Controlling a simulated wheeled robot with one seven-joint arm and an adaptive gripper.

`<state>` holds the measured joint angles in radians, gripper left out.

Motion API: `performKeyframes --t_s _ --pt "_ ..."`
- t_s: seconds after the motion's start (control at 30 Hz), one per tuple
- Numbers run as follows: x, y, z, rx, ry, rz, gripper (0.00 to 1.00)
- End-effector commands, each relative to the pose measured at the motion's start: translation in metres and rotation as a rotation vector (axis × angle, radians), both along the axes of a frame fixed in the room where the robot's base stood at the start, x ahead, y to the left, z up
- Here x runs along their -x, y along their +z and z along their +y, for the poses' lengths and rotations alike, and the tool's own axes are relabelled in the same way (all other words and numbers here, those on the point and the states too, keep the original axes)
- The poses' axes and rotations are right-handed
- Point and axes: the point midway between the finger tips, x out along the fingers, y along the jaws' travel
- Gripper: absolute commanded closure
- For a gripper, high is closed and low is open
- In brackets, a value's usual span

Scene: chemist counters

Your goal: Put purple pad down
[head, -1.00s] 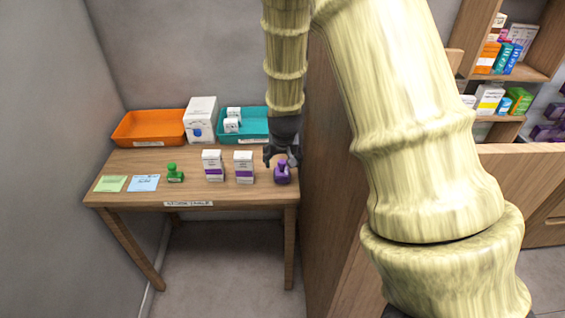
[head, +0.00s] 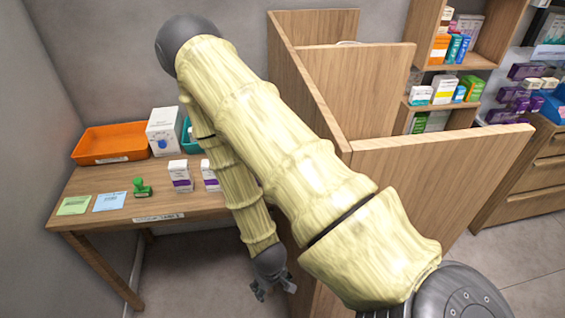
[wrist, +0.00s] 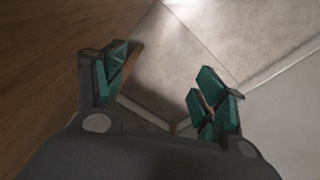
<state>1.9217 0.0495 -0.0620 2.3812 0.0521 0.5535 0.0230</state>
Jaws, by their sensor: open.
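My gripper (head: 274,289) hangs low in front of the table (head: 95,180), past its front edge. In the wrist view my gripper (wrist: 168,78) has its teal-padded fingers spread, with only floor between them. It holds nothing. No purple pad shows in either view now. The right end of the table, where a small purple stamp-shaped thing stood beside the gripper a second ago, is hidden behind my arm.
A green stamp (head: 142,188), a green card (head: 73,205), a blue card (head: 110,202) and two purple-striped boxes (head: 180,176) are on the table. Behind are an orange tray (head: 108,157), a white box (head: 163,131) and a teal tray (head: 188,148). A wooden partition (head: 310,90) stands right.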

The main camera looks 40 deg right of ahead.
Motion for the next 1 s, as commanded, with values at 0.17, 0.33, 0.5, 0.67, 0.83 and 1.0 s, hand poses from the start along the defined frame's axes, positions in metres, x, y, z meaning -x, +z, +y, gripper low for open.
performKeyframes --t_s 0.17,0.33,0.5,0.67,0.83,1.0 --pt "0.065 -0.024 0.028 -0.045 0.061 0.062 0.29" --pt "0.096 -0.032 0.043 -0.072 0.089 0.088 0.29" --pt "0.103 -0.034 0.046 -0.079 0.097 0.091 0.29" --pt "0.102 -0.034 0.046 -0.079 0.096 0.091 0.29" --pt "0.102 -0.034 0.045 -0.078 0.096 0.091 0.4" --pt "0.102 -0.034 0.045 -0.078 0.096 0.091 0.64"
